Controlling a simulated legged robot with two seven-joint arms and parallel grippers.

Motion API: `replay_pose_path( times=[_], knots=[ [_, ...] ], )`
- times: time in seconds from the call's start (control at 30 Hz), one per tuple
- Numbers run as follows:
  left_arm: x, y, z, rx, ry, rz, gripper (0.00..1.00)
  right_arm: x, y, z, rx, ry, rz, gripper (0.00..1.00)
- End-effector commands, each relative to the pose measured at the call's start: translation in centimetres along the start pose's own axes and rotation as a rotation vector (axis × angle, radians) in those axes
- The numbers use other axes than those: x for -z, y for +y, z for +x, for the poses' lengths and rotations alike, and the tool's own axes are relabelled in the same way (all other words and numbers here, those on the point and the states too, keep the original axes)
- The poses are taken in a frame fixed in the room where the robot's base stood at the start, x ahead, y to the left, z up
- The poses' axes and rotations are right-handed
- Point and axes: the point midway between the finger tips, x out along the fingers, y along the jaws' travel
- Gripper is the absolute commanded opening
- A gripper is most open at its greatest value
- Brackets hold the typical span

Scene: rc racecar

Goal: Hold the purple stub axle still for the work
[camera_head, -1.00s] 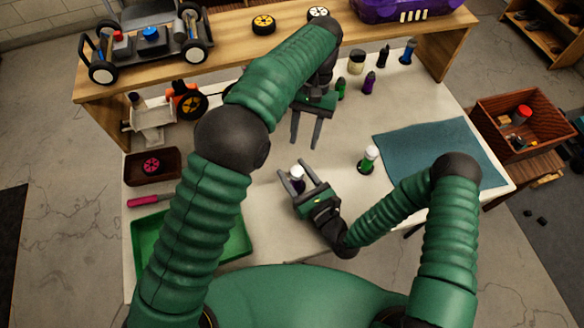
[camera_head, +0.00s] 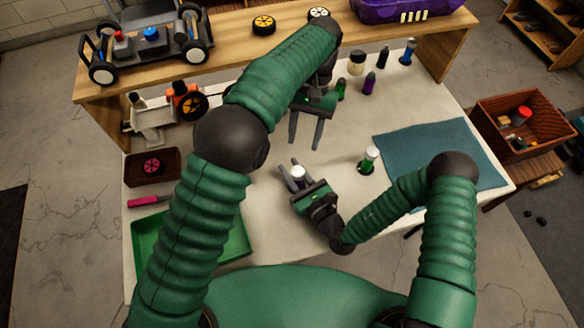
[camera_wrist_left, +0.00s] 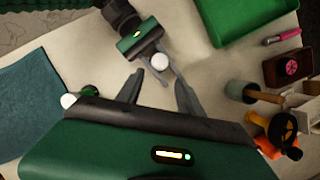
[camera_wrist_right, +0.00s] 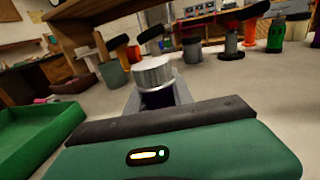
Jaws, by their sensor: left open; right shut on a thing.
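The purple stub axle (camera_head: 299,173) stands upright at the middle of the table, its pale silver top showing and its dark purple body mostly hidden by the jaws. My right gripper (camera_head: 290,168) is shut on it from the near side. In the right wrist view the silver top (camera_wrist_right: 153,73) rises between the fingers, dark body below. My left gripper (camera_head: 305,143) is open and empty, fingers pointing down, just beyond the axle. The left wrist view shows the axle's round top (camera_wrist_left: 160,62) beyond the gap between the open left fingers (camera_wrist_left: 158,92).
A green part with a white top (camera_head: 368,160) stands right of the axle, near a teal mat (camera_head: 440,150). A green tray (camera_head: 235,240) and a dark bin (camera_head: 138,165) lie left. Several upright parts stand at the back, including a purple one (camera_head: 369,84). A raised shelf (camera_head: 230,45) spans the back.

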Motion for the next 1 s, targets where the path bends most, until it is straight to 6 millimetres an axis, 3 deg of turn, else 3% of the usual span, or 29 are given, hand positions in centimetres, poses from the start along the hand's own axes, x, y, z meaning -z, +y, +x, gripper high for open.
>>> replay_pose_path(
  times=[0.33,0.57,0.67,1.0],
  knots=[
    [-3.2,-0.4,-1.6,-0.009,0.241,0.091,0.55,0.1,0.0,0.0,0.0,0.001,0.0,0.0],
    [-4.7,-0.1,-1.2,0.016,0.346,0.151,0.55,0.1,0.0,0.0,0.0,0.001,0.001,0.0],
    [-4.3,-0.1,0.0,0.016,0.346,0.153,0.55,0.1,0.0,0.1,0.0,0.001,0.001,0.0],
    [-1.7,0.0,7.4,0.015,0.343,0.152,0.55,0.1,0.0,0.0,0.0,0.001,0.0,0.0]
  ],
)
